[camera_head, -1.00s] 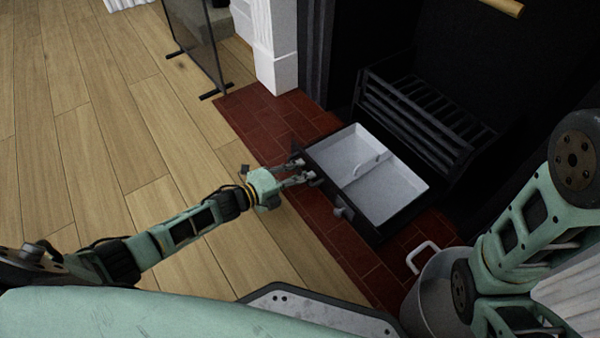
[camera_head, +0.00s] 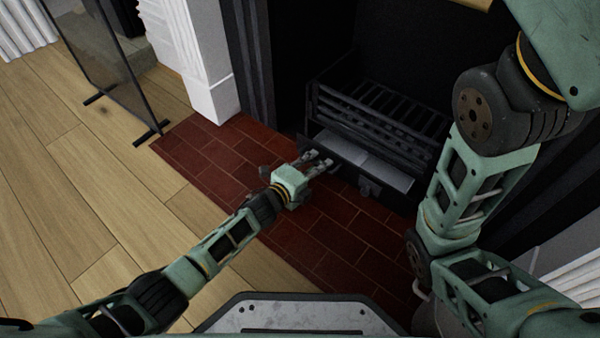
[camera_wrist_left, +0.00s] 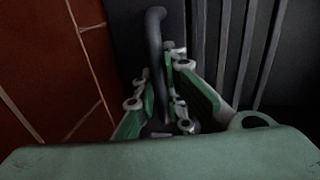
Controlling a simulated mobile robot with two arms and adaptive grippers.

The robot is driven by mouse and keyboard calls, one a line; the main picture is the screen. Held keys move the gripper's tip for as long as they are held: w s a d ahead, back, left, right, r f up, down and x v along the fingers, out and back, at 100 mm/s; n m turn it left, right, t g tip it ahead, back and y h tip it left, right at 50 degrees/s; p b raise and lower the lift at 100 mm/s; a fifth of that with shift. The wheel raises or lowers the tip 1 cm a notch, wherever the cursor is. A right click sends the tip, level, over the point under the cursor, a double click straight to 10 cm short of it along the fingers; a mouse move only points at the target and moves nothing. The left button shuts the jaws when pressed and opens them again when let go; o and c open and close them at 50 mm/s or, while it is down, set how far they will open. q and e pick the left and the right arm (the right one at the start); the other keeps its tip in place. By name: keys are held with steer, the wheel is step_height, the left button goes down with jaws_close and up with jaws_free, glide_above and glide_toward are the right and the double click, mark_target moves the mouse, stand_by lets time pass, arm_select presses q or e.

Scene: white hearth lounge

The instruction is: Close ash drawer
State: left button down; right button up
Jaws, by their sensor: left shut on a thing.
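The ash drawer (camera_head: 376,172) is a dark tray with a pale grey inside, below the black fire grate (camera_head: 380,118). It is mostly under the grate, with a strip of its inside still showing in front. My left gripper (camera_head: 319,162) is at the left part of the drawer front, shut on a handle. In the left wrist view a dark curved bar (camera_wrist_left: 154,40) runs down between the fingers (camera_wrist_left: 162,100). A second knob (camera_head: 369,188) on the drawer front is free. My right arm shows at the right, but its gripper is out of view.
The red tile hearth (camera_head: 335,225) in front of the drawer is clear. A white pillar (camera_head: 208,85) and a dark glass screen (camera_head: 108,62) stand at the left. A metal bucket (camera_head: 426,319) is partly hidden behind my right arm.

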mark_target(323, 157)
arm_select(q)
steer(key=shift+r+b+x, duration=0.15)
steer(key=shift+b+x, duration=0.1)
steer(key=shift+x, duration=0.5)
steer(key=shift+r+b+x, duration=0.15)
steer(key=shift+b+x, duration=0.05)
steer(key=shift+x, duration=0.55)
steer(key=shift+w, duration=0.15)
steer(key=c, duration=1.8)
jaws_free()
steer(key=v, duration=1.2)
